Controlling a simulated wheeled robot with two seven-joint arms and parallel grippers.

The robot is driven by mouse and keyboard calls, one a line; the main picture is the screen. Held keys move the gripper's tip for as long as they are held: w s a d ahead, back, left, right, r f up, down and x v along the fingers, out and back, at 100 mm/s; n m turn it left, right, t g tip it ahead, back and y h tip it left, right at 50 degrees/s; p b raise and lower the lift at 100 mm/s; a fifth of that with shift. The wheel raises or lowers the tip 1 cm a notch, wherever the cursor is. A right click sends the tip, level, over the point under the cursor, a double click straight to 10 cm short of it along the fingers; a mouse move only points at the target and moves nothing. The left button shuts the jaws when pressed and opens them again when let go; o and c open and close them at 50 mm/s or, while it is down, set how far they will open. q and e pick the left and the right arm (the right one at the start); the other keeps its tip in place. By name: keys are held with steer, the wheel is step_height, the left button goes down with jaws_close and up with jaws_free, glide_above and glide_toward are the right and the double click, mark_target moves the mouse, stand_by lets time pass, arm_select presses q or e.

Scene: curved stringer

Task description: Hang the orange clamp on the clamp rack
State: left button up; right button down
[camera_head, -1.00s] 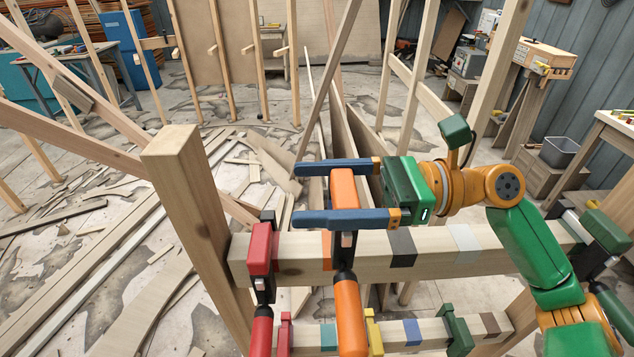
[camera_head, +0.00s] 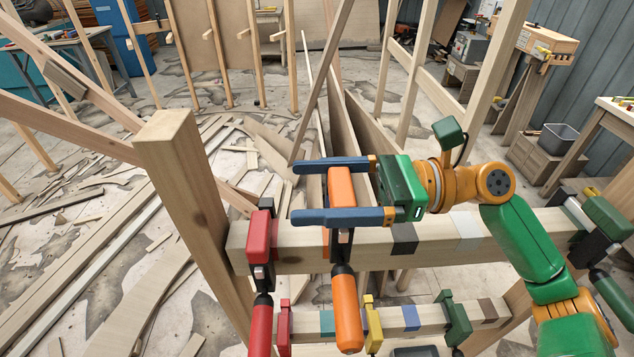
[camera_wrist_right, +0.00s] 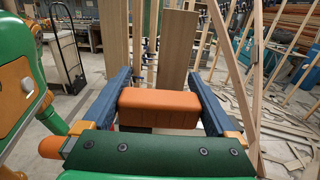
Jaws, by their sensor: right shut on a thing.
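The orange clamp (camera_head: 341,187) hangs upright from my right gripper (camera_head: 300,191), whose two blue fingers are shut on its orange head. Its dark bar and orange handle (camera_head: 346,315) hang down in front of the upper wooden rail of the clamp rack (camera_head: 365,240). The head is at about the rail's top edge; I cannot tell whether it touches. An orange mark (camera_head: 326,239) shows on the rail just left of the clamp's bar. In the right wrist view the orange head (camera_wrist_right: 158,108) lies between the fingers. My left gripper is not in view.
A red clamp (camera_head: 260,243) hangs on the rail to the left, close beside the orange one. A thick wooden post (camera_head: 180,165) stands at the rail's left end. Smaller clamps, including a yellow one (camera_head: 373,325), sit on a lower rail. A green clamp (camera_head: 606,222) hangs at the right.

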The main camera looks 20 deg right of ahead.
steer(key=shift+s+f+b, duration=0.1)
steer(key=shift+f+b, duration=0.8)
steer(key=shift+f, duration=0.75)
steer(key=shift+f, duration=0.1)
step_height(320, 180, down, 3)
steer(key=shift+r+b, duration=0.1)
steer(key=shift+b, duration=0.8)
